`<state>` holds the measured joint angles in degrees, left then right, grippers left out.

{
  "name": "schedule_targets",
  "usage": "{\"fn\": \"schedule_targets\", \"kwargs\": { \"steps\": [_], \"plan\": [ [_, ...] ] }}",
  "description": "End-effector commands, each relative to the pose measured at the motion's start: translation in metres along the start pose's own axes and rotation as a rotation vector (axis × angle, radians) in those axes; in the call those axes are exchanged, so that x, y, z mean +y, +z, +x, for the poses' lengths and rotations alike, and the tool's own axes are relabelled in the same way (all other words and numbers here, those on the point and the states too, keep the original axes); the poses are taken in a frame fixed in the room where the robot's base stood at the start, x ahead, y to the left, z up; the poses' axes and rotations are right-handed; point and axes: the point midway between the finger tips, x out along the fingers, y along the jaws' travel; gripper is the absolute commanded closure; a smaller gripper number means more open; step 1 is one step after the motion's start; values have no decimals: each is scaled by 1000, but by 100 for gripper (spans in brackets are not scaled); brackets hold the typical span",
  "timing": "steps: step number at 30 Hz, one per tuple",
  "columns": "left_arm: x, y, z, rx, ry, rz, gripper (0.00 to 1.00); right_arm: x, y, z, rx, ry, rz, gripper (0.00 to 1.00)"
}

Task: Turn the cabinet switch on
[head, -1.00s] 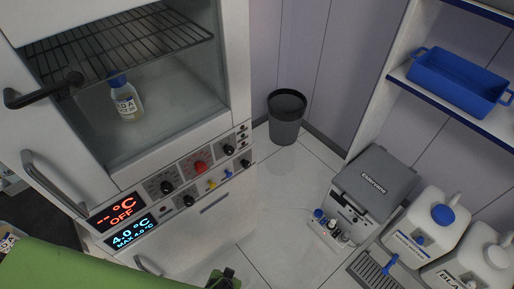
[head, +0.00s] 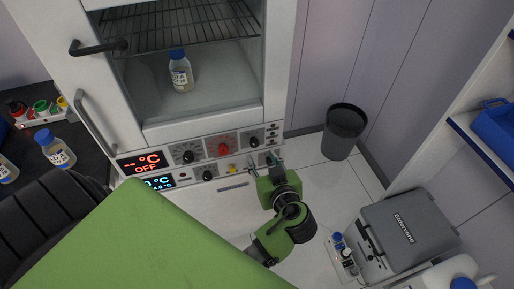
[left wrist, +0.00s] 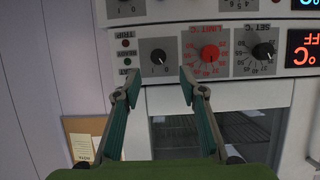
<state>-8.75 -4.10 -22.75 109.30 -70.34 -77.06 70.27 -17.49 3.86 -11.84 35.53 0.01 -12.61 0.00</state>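The cabinet (head: 200,125) has a panel with a black 0/1 switch knob (head: 254,142) at the right of its upper row. In the left wrist view, which is upside down, the switch (left wrist: 158,57) has its pointer near the 0. The red display (head: 142,162) reads "-- °C OFF". My left gripper (head: 262,163) is in front of the panel's right end, just below the switch in the head view. Its fingers (left wrist: 160,82) are open, one to each side below the switch in the wrist view, with nothing between them. My right gripper is out of view.
A red limit knob (head: 223,149) and a black set knob (head: 188,157) sit beside the switch. A blue-capped bottle (head: 180,74) stands inside the cabinet. A grey bin (head: 343,132) and a grey-lidded device (head: 408,230) stand to the right, with floor between.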

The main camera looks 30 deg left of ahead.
Motion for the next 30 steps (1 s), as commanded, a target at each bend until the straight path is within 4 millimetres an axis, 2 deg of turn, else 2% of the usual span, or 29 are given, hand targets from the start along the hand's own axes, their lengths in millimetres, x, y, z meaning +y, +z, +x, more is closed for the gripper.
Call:
{"fn": "schedule_targets", "kwargs": {
  "steps": [1, 6, 12, 17, 25, 26, 27, 30],
  "plan": [
    [0, 1, 14, 5, 0, 2, 62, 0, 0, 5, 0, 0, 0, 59],
    [0, 1, 49, 4, 0, 2, 62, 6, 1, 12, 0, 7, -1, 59],
    [1, 1, 76, 2, 2, 2, 62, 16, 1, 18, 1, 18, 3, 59],
    [1, 1, 85, 0, 2, 2, 62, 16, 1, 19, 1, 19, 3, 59],
    [1, 0, 86, -1, 2, 2, 62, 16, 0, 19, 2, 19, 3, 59],
    [1, 0, 86, -1, 2, 2, 67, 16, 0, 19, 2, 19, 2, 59],
    [1, 0, 86, -1, 2, 2, 78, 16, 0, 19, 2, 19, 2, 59],
    [1, 1, 86, -1, 2, 2, 100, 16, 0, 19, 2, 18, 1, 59]
  ]
}}
